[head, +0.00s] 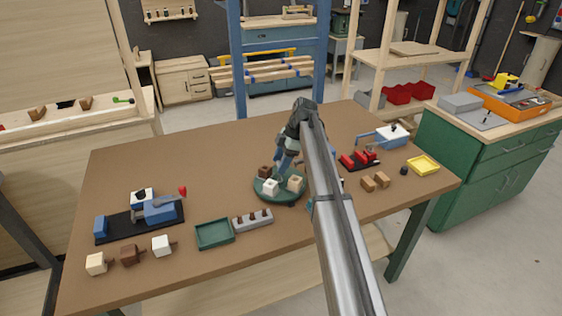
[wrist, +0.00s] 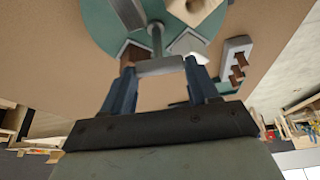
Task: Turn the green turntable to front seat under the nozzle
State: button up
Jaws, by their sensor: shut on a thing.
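The green turntable (head: 282,198) stands near the middle of the brown table. In the wrist view the turntable (wrist: 195,48) fills the top. It carries a white block form (head: 271,187), a tan one (head: 295,183) and a dark brown one (head: 265,171). A pale block with a hole (wrist: 190,8) shows in the wrist view. My gripper (head: 284,168) is low over the turntable. In the wrist view my gripper (wrist: 160,70) is shut on a grey bar (wrist: 160,66), which appears to top a post (wrist: 157,38) rising from the turntable. I cannot make out the nozzle.
A green tray (head: 214,234) and grey peg rack (head: 253,220) stand in front. A blue fixture on a black base (head: 140,222) and several blocks are left. Red clamps (head: 358,160), brown blocks (head: 375,182) and a yellow tray (head: 423,164) are right. The table's back left is clear.

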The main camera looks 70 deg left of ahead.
jog(key=o, duration=1.5)
jog(key=v, duration=1.3)
jog(key=shift+r, duration=0.45)
jog(key=shift+w, duration=0.1)
